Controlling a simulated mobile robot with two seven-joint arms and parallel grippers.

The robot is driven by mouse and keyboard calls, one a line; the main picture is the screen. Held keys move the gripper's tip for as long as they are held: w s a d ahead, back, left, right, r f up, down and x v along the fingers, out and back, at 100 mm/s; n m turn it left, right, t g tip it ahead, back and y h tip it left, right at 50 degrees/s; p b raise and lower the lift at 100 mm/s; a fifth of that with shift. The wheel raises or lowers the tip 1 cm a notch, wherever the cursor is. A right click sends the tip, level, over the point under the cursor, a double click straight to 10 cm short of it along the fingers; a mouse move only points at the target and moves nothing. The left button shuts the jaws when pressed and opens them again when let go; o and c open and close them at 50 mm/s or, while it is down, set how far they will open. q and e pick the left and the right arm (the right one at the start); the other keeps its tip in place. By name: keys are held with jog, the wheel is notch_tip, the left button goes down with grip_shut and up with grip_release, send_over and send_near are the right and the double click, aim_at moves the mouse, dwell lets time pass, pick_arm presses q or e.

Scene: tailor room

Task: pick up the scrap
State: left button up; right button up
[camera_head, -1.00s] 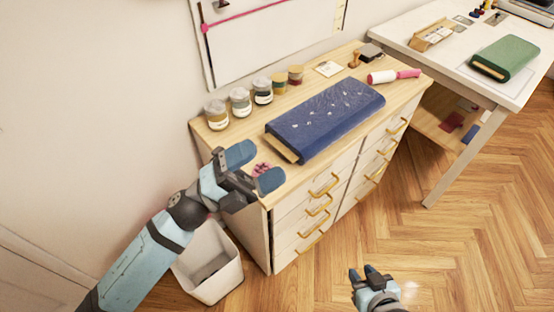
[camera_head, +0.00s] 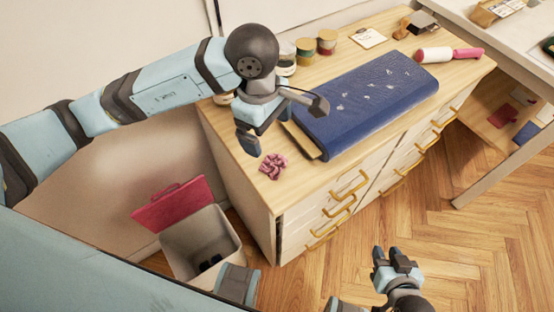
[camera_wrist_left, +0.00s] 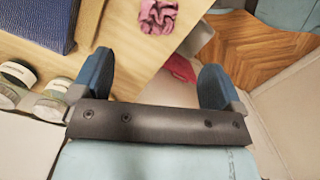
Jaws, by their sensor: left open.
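A crumpled pink scrap (camera_head: 273,166) lies on the near left corner of the wooden cabinet top. In the left wrist view the scrap (camera_wrist_left: 158,16) sits at the top edge, beyond the fingertips and roughly between their lines. My left gripper (camera_head: 284,124) is open and empty, above the cabinet top just behind the scrap, not touching it. Its two blue fingers also show in the left wrist view (camera_wrist_left: 153,66). My right gripper (camera_head: 387,252) hangs low over the floor, right of the cabinet; its fingers are close together and I cannot tell whether they are shut.
A blue fabric bolt (camera_head: 370,98) with pale specks lies right of the scrap. Jars (camera_head: 305,50) stand behind, partly hidden by my left arm. A pink-handled roller (camera_head: 450,54) is farther right. A bin (camera_head: 200,240) and a red piece (camera_head: 172,204) are left of the cabinet.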

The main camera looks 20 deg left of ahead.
pick_arm(q)
send_over(273, 162)
notch_tip(273, 162, down, 6)
jog(key=shift+s+a, duration=0.1)
jog(key=shift+s, duration=0.05)
notch_tip(273, 162, down, 5)
jog(key=shift+f, duration=0.1)
jog(key=c, duration=1)
jog(key=shift+c, duration=0.3)
